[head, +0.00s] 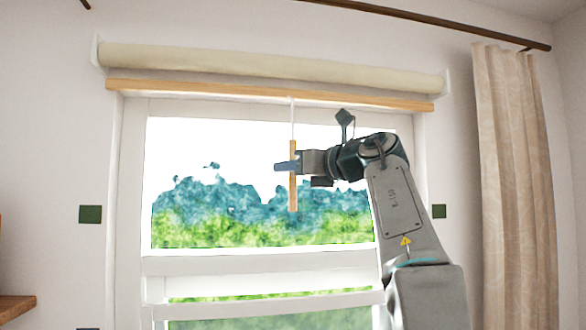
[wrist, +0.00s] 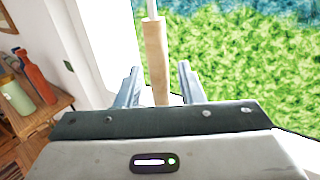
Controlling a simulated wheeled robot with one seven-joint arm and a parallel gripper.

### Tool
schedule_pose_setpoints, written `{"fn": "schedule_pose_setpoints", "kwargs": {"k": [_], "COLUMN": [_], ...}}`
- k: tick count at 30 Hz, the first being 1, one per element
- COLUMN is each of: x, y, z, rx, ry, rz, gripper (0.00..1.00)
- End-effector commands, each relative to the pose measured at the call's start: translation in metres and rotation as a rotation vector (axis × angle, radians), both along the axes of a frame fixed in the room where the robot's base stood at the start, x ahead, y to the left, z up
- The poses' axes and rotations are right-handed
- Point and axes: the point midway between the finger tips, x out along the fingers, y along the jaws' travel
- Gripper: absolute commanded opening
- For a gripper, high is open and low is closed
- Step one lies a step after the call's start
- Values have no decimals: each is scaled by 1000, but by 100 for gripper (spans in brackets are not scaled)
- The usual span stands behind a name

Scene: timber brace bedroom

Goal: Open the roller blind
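The roller blind (head: 270,68) is a cream roll above the window, with its wooden bottom bar (head: 270,94) just below the roll. The window glass under it is uncovered. A white cord (head: 292,115) hangs from the bar and carries a wooden pull handle (head: 293,197), which hangs upright. The handle also shows in the wrist view (wrist: 155,50). My gripper (head: 286,166) is at the middle of the handle. In the wrist view its two fingers (wrist: 159,86) stand apart on either side of the handle, with gaps visible. The handle's lower end is hidden there.
A beige curtain (head: 515,190) hangs at the right from a dark rod (head: 430,20). The white window frame (head: 260,265) lies behind my gripper. A wooden shelf with bottles (wrist: 35,115) stands at the left in the wrist view.

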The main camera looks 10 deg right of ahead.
Motion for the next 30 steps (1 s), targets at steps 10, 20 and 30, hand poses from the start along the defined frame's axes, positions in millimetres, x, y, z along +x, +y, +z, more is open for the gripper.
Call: {"fn": "schedule_pose_setpoints", "kwargs": {"k": [10, 20, 30], "x": [-43, -99, -115], "y": [-30, -68, -77], "z": [-3, -1, 0], "rx": [-1, 0, 1], "ry": [-2, -1, -1], "rz": [-6, -5, 0], "gripper": [35, 35, 35]}}
